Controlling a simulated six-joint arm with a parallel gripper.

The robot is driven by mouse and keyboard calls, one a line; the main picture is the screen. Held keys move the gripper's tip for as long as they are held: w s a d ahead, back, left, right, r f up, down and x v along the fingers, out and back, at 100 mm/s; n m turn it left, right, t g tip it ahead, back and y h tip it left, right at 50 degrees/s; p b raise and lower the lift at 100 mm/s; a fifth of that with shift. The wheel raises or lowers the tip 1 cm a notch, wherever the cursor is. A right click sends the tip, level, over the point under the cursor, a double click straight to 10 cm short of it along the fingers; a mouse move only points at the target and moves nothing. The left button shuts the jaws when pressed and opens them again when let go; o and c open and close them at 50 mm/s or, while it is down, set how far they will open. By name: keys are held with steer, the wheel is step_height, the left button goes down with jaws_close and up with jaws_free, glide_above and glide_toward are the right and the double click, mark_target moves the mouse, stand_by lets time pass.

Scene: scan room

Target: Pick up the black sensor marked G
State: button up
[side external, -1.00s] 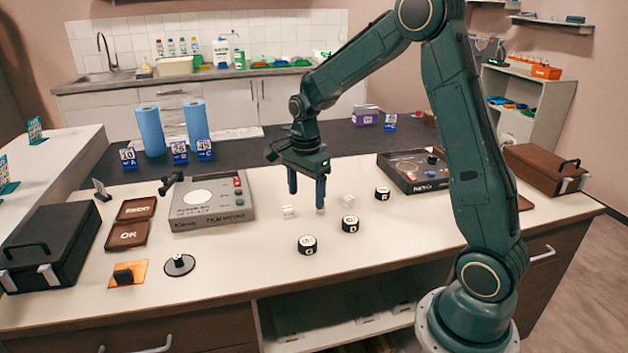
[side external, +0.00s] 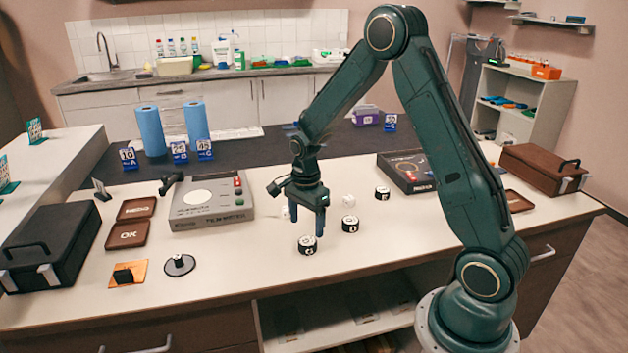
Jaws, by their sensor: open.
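Three short black round sensors with pale tops stand on the white bench: a front one (side external: 308,245), a middle one (side external: 350,224) and a back one (side external: 382,194). Each has a small white mark on its side; the letters are too small to read surely, so I cannot tell for certain which is G. My gripper (side external: 306,226) is open and empty, with its fingers pointing down. It is just above the front sensor, and the right fingertip overlaps that sensor's upper edge in the picture. I cannot tell whether they touch.
A dark boxed panel (side external: 408,172) is at right.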

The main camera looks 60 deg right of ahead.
mark_target(307, 241)
steer(key=shift+s+f, duration=0.1)
steer(key=shift+f, duration=2.5)
steer(key=c, duration=1.1)
